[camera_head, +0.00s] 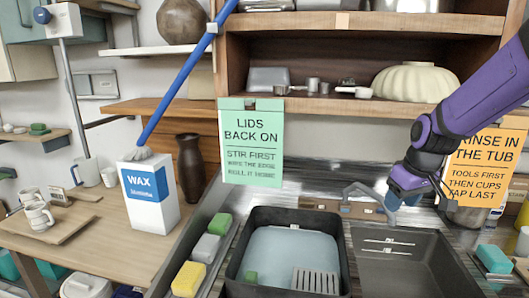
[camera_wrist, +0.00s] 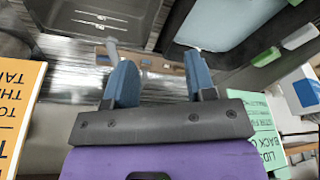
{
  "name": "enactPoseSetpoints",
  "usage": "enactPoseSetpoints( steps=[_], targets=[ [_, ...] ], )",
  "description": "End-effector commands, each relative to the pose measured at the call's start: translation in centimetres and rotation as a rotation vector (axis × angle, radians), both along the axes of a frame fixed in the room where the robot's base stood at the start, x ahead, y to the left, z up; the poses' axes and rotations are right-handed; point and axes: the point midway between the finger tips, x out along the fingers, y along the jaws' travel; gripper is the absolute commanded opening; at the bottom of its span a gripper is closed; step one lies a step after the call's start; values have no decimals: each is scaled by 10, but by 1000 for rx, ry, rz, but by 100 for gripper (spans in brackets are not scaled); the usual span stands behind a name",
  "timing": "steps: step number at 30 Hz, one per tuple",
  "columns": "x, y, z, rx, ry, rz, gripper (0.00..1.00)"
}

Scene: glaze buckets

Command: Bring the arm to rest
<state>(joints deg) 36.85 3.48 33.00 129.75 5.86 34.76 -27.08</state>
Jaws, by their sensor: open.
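My purple arm (camera_head: 490,85) reaches in from the right in the head view.
A black tub (camera_head: 241,283) holds pale blue water, a green block and a slotted grey piece. A dark tub (camera_head: 405,270) stands to its right. Sponges (camera_head: 188,279) lie at left. A green sign (camera_head: 252,145), an orange sign (camera_head: 486,165) and a wax box (camera_head: 150,195) stand around.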

Motion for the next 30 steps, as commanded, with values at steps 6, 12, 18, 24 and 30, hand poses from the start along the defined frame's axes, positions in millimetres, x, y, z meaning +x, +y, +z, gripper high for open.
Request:
enactPoseSetpoints(
  steps=[6, 12, 18, 24, 30],
  targets=[
    [-42, 14, 38, -74, -27, -58, 51],
    [-85, 22, 70, -106, -69, -124, 51],
    [-131, 27, 97, -100, -120, -191, 51],
    [-178, 28, 115, -61, -171, -252, 51],
    [-217, 25, 123, 0, -207, -298, 51]
  ],
)
